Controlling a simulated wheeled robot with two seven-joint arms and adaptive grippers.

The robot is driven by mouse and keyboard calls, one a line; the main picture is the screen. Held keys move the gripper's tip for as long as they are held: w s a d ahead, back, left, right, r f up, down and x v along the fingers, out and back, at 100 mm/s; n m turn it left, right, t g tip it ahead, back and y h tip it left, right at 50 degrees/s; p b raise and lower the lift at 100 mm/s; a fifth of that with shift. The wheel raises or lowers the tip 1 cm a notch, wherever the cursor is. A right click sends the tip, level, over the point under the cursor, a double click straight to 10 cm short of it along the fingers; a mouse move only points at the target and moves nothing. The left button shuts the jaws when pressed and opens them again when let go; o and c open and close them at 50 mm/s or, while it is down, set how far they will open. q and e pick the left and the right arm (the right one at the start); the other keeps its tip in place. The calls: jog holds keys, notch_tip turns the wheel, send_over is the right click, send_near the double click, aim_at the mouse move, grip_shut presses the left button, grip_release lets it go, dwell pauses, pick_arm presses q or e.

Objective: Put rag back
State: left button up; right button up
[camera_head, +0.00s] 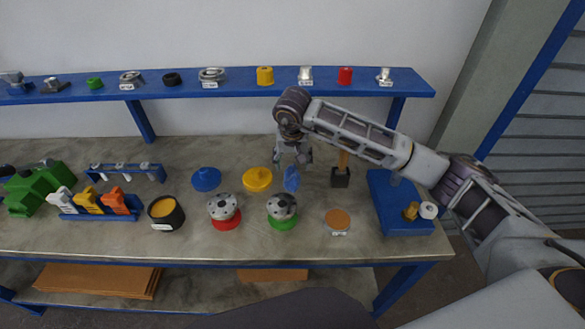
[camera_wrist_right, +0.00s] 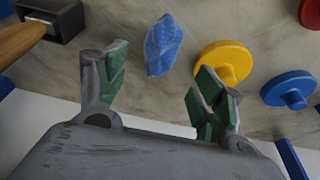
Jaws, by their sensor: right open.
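The rag (camera_head: 291,179) is a small crumpled blue cloth on the workbench, to the right of a yellow flanged disc. It also shows in the right wrist view (camera_wrist_right: 163,45), beyond and between my fingertips, apart from them. My right gripper (camera_head: 294,158) is open and empty above the bench, just behind the rag in the head view. Its two green-padded fingers (camera_wrist_right: 160,75) show spread in the right wrist view. My left gripper is not in view.
Near the rag are a yellow disc (camera_head: 257,179), a blue disc (camera_head: 206,179), a grey flanged vessel on green (camera_head: 282,208) and a brush in a dark holder (camera_head: 341,178). A blue stand (camera_head: 398,218) is at right. A blue shelf (camera_head: 220,90) with small parts runs behind.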

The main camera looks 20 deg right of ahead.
jog(key=shift+v, duration=1.65)
